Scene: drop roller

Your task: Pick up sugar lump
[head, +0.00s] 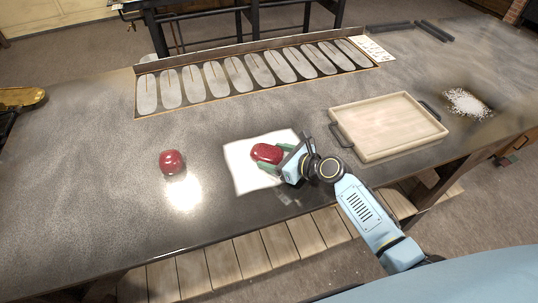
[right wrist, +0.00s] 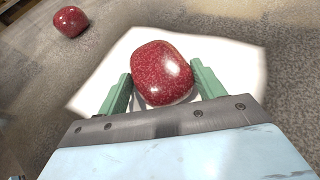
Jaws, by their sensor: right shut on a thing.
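A glossy red speckled lump (head: 267,153), which I take for the sugar lump, is at the white square sheet (head: 240,176) on the dark table. It also shows in the right wrist view (right wrist: 162,72), between the green fingers. My right gripper (head: 268,157) is shut on this lump, with one finger on each side of it. I cannot tell whether the lump touches the sheet. A second, rounder red lump (head: 172,162) lies on the bare table to the left, apart from the gripper; it shows at the top left of the right wrist view (right wrist: 70,21). My left gripper is not in view.
A pale wooden tray (head: 389,151) with dark handles stands to the right of my gripper. A pile of white grains (head: 467,103) lies beyond it. A rack with several grey oval slots (head: 136,99) runs along the back. The left of the table is mostly clear.

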